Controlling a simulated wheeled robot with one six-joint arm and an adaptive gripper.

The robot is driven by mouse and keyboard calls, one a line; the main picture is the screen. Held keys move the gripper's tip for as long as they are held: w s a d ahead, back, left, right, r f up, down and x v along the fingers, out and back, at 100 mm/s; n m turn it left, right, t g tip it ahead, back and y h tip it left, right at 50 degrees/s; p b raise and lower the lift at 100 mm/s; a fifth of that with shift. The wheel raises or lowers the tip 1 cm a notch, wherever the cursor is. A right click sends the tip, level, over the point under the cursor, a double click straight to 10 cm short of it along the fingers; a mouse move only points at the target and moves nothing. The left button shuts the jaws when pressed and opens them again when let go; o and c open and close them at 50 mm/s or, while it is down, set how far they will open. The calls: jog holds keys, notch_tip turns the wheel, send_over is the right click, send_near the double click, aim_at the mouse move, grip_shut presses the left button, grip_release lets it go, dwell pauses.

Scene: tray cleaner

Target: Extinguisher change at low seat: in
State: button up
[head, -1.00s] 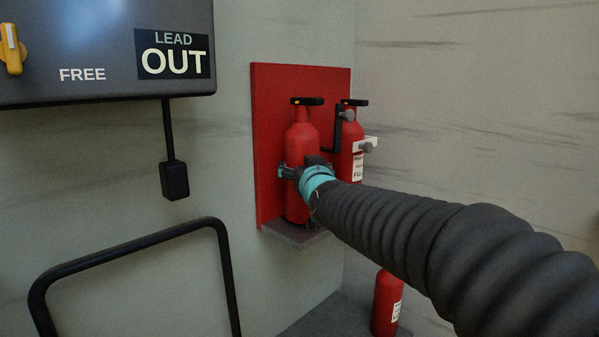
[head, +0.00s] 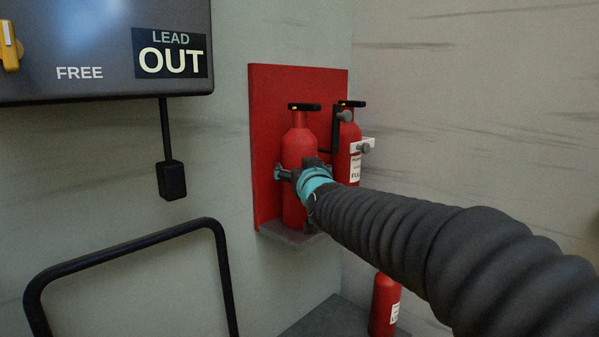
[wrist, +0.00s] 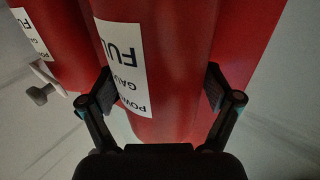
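A red extinguisher (head: 297,150) with a black top stands upright at the left of the red wall board (head: 264,100), over its grey low shelf (head: 289,237). I cannot tell whether its base touches the shelf. My gripper (wrist: 160,90) has one finger on each side of its body, both pads appearing against it. In the wrist view, this extinguisher (wrist: 175,60) shows a white label reading FUL, partly cut off. In the head view my arm hides its lower right side.
A second extinguisher (head: 347,137), labelled, hangs close on the right, with a white tag and grey knob (head: 364,147). A third extinguisher (head: 384,305) stands low on a grey surface (head: 325,316). A black rail (head: 130,250) and a LEAD OUT panel (head: 110,50) are at left.

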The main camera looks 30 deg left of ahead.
jog(key=shift+f, duration=0.15)
jog(key=v, duration=1.2)
jog(key=shift+a, duration=0.1)
dwell(0.4)
